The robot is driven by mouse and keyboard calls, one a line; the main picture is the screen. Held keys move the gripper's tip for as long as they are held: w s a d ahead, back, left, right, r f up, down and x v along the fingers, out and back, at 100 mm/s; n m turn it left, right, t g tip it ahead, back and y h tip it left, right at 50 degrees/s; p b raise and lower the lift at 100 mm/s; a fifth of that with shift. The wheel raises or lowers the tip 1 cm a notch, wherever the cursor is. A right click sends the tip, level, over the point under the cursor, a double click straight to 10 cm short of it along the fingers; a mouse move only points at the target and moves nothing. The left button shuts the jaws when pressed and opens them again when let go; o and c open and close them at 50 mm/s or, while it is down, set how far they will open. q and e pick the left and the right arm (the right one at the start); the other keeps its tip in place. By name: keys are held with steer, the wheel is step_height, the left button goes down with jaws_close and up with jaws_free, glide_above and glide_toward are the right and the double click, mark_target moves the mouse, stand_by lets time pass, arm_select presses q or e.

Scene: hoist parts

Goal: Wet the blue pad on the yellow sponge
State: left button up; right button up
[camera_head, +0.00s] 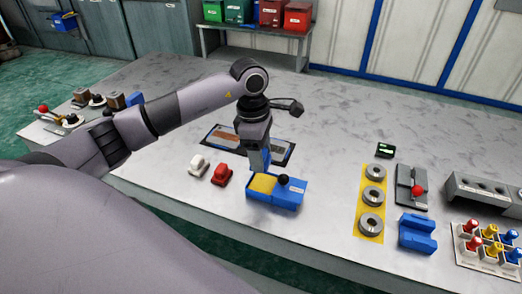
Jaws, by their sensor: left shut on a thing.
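The yellow sponge (263,184) lies in the left part of a blue tray (289,204) near the table's front middle. My left gripper (260,163) points down just above the sponge's back edge. It is shut on the blue pad, of which only a small blue part (266,162) shows at the fingertips. The pad is low over the sponge; I cannot tell whether they touch. A black ball knob (283,180) stands at the tray's right part. My right gripper is not in view.
A dark-framed panel (285,151) lies behind. Metal rings (375,173) on a yellow strip, a blue block (417,233) and colored plugs are at the right. The table between tray and strip is clear.

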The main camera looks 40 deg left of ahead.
arm_select(q)
steer(key=b, duration=0.3)
glide_above(260, 182)
steer(key=shift+w+f, duration=0.1)
steer(key=shift+f, duration=2.2)
steer(key=shift+f+b, duration=0.65)
steer(key=shift+f, duration=0.2)
steer(key=shift+f+b, duration=0.3)
steer(key=shift+r, duration=0.1)
steer(key=shift+r+p, duration=2.35)
steer(key=shift+r, duration=1.2)
